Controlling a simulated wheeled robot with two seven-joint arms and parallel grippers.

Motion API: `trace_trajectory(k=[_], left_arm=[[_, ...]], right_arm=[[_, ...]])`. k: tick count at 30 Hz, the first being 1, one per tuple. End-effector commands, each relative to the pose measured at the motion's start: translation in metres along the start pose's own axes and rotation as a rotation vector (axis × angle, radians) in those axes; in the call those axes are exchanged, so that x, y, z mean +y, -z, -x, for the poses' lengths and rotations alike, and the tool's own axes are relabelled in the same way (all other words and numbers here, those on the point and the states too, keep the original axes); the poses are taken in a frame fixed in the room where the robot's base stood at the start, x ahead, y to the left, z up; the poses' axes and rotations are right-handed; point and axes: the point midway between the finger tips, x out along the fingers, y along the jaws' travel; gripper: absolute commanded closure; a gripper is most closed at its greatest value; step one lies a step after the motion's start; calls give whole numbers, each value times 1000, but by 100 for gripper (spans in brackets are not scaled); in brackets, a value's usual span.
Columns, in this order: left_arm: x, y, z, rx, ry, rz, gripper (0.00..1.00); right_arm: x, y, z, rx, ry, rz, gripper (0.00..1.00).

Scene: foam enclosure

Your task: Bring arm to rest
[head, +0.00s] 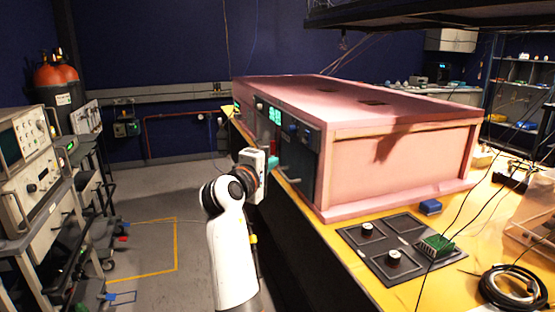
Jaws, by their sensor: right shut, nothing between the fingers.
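My right arm comes up from the bottom middle of the head view, white with dark joints. Its right gripper (272,164) is at the arm's far end, in front of the dark front panel of the pink foam enclosure (400,160). The fingers are small and partly hidden by the wrist; the gripper is shut and holds nothing that I can see. I cannot tell whether it touches the panel or its handle. My left gripper is not in view.
The enclosure stands on a yellow bench (340,218). A dark plate with knobs (395,245), a blue block (430,207) and a coiled cable (512,287) lie in front of it. Instrument racks (30,165) stand at left. The grey floor (150,205) between is open.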

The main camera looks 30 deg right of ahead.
Motion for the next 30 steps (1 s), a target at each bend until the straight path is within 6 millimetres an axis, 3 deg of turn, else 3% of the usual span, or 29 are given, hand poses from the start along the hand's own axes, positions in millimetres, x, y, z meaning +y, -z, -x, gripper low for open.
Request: trace_trajectory(k=[5,22,26,29,30], left_arm=[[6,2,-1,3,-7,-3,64],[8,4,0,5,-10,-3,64],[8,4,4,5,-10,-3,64],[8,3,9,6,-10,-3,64],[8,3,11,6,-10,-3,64]], right_arm=[[2,0,9,0,0,1,100],[8,-4,8,-13,-6,7,100],[50,-27,5,-91,-42,32,100],[113,-53,7,-195,-109,54,100],[143,-61,9,-238,-145,59,100]])
